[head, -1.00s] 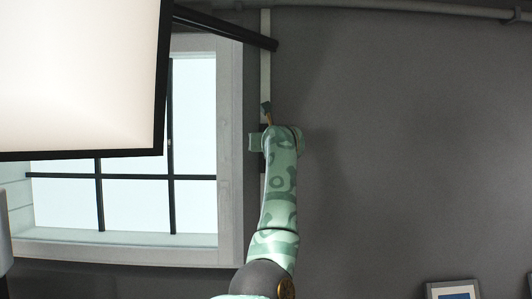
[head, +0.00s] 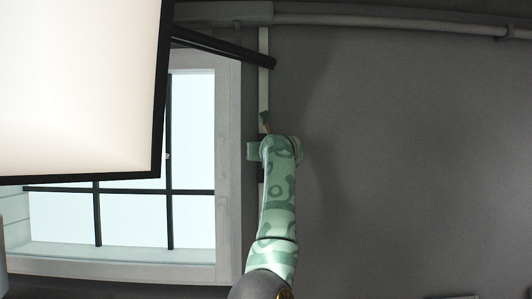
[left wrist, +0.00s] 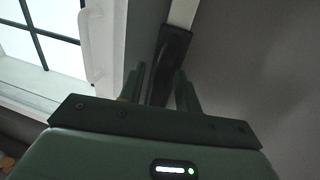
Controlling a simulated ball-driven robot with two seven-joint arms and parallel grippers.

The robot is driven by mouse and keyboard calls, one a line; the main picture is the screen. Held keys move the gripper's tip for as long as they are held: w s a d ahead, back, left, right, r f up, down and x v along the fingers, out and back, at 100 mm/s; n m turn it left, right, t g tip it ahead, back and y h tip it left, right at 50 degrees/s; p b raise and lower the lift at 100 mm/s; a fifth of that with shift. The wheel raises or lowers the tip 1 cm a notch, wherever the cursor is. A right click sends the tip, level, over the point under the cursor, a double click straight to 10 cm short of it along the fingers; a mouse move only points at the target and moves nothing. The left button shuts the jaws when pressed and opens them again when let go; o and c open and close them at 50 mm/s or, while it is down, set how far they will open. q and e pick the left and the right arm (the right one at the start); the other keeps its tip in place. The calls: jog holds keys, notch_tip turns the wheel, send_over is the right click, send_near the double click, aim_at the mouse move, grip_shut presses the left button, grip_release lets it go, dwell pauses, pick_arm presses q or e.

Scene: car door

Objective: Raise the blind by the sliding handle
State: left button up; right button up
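A pale vertical rail (head: 264,78) runs beside the right edge of the window. In the left wrist view the rail (left wrist: 183,12) carries a dark handle (left wrist: 175,45). My left gripper (left wrist: 160,80) is at this handle, with one finger on each side of its lower part. Whether the fingers press on it is not clear. In the head view my left gripper (head: 266,122) is over the rail, and my arm hides most of the handle there. The window panes (head: 190,120) look uncovered; no lowered blind shows. My right gripper is out of view.
A large white panel with a black edge (head: 80,80) covers the upper left of the head view, in front of the window. A dark bar (head: 235,50) sticks out near the rail. A pipe (head: 400,22) runs along the top. The grey wall at right (head: 420,150) is clear.

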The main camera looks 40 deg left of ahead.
pick_arm(q)
jog(key=b+v, duration=0.8)
jog(key=v, duration=0.8)
jog(key=shift+d, duration=0.1)
